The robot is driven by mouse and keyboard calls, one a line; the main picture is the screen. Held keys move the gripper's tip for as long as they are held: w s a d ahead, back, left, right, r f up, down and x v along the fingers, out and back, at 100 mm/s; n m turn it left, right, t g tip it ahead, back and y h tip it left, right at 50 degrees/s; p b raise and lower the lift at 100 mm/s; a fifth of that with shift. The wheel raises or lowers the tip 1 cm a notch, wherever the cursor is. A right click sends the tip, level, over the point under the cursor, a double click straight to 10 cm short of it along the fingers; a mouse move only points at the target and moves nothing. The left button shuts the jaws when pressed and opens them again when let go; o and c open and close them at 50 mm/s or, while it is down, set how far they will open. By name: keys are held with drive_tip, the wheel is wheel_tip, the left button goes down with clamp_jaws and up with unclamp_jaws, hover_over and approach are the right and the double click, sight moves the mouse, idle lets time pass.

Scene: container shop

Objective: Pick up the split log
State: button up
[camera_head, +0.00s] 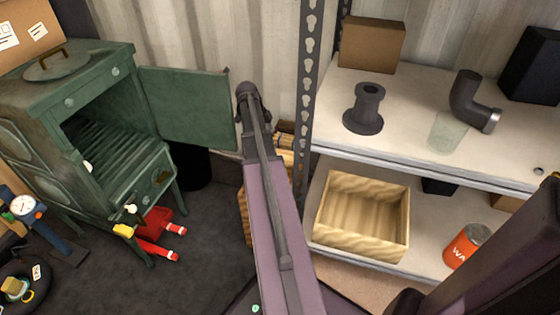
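Several pale brown pieces that look like split logs (285,140) show just right of my arm, between the stove and the shelf. They seem to sit in or above a tan, woven-looking container (244,215), which is mostly hidden behind my arm. I cannot tell the logs apart. My purple arm reaches forward across the middle of the view and ends in a dark joint near the logs in the picture. My gripper's fingers do not show.
A green stove (110,130) stands at left with its door (190,108) swung open. The metal shelf (420,160) at right holds a dark spool (367,110), a pipe elbow (475,100), a glass (446,132), a wooden box (335,235) and an orange can (466,246). Dark floor lies below.

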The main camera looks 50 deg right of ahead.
sight(279, 150)
drive_tip(key=shift+b+x, duration=2.1)
drive_tip(key=shift+x, duration=0.5)
drive_tip(key=shift+b+x, duration=2.35)
drive_tip(key=shift+x, duration=0.2)
drive_tip(key=shift+s, duration=0.1)
drive_tip(key=c, duration=1.1)
drive_tip(key=shift+c, duration=0.2)
drive_tip(key=shift+r, duration=0.15)
wheel_tip(279, 150, up, 10)
drive_tip(key=p, duration=1)
